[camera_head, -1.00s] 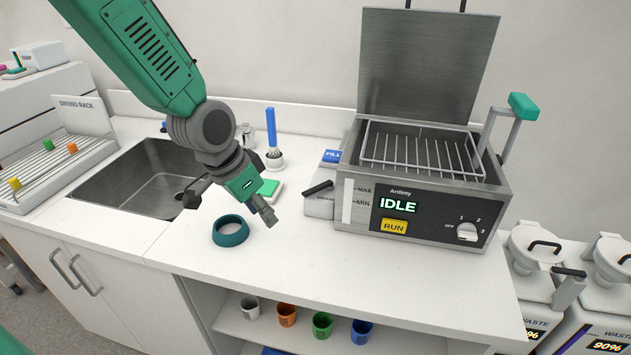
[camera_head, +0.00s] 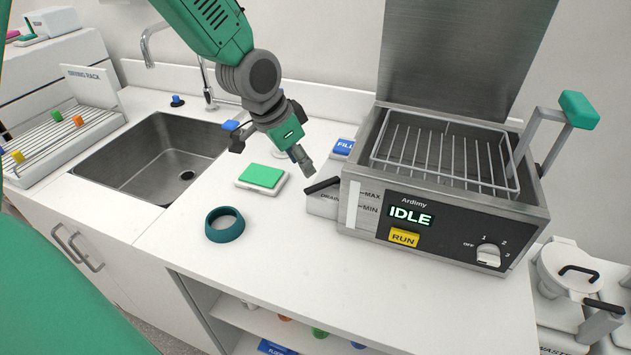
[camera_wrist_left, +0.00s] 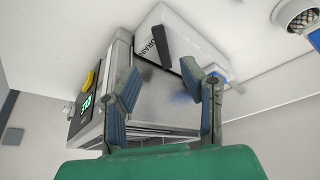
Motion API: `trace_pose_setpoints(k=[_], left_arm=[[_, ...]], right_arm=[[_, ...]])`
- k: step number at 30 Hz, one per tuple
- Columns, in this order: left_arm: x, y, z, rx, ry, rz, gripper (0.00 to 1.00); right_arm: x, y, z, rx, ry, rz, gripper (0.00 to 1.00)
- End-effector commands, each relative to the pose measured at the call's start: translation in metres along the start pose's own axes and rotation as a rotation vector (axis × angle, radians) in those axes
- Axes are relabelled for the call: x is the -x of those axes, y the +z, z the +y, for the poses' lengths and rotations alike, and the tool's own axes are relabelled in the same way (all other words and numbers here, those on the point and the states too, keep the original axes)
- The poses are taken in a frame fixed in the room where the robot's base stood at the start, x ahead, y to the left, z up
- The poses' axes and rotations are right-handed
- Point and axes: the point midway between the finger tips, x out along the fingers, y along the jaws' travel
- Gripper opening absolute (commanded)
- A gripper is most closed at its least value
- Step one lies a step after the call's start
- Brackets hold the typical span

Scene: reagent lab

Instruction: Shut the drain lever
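The drain lever (camera_head: 322,185) is a black handle on the white box marked DRAIN (camera_head: 322,206), at the left side of the metal bath (camera_head: 440,215). It slants up to the right in the head view. In the wrist view the lever (camera_wrist_left: 162,46) shows dark against the white box, beyond my fingers. My left gripper (camera_head: 271,153) hangs above and left of the lever, with one fingertip close to it in the picture but apart. In the wrist view its two fingers (camera_wrist_left: 165,100) are spread with nothing between them. My right gripper is not in view.
The bath shows IDLE, with a wire rack inside, a raised lid and a green-handled arm (camera_head: 579,110) at right. A blue FILL part (camera_head: 343,147) stands behind the drain box. A green-topped pad (camera_head: 262,176) and teal ring (camera_head: 224,225) lie left. The front counter is clear.

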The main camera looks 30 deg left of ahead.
Motion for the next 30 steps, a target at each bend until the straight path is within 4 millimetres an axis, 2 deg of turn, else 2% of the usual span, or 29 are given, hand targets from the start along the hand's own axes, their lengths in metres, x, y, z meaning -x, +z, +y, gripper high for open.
trace_pose_setpoints(k=[1, 6, 12, 17, 24, 25, 27, 28, 30], left_arm=[[-0.014, 0.001, 0.0, 0.0, 0.001, -0.004, 0.36], [-0.046, 0.001, 0.0, -0.002, 0.0, -0.002, 0.36], [-0.07, 0.001, 0.001, -0.002, -0.001, 0.0, 0.36], [-0.078, 0.0, 0.001, -0.002, -0.001, 0.001, 0.36], [-0.078, 0.0, 0.001, -0.001, -0.001, 0.002, 0.36], [-0.078, 0.0, 0.001, -0.001, -0.001, 0.002, 0.29], [-0.078, 0.0, 0.0, -0.001, -0.001, 0.002, 0.05], [-0.078, 0.0, 0.0, -0.001, -0.001, 0.002, 0.0], [-0.078, 0.0, 0.0, -0.001, -0.001, 0.002, 0.0]], right_arm=[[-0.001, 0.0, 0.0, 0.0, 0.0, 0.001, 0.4], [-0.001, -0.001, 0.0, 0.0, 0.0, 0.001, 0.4], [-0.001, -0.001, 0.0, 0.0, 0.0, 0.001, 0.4], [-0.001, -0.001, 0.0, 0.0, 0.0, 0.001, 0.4], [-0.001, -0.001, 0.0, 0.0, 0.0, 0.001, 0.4], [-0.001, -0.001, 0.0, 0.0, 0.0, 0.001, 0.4], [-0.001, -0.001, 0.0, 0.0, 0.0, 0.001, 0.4], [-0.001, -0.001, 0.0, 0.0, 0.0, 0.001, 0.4], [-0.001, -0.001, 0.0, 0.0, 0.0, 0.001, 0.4]])
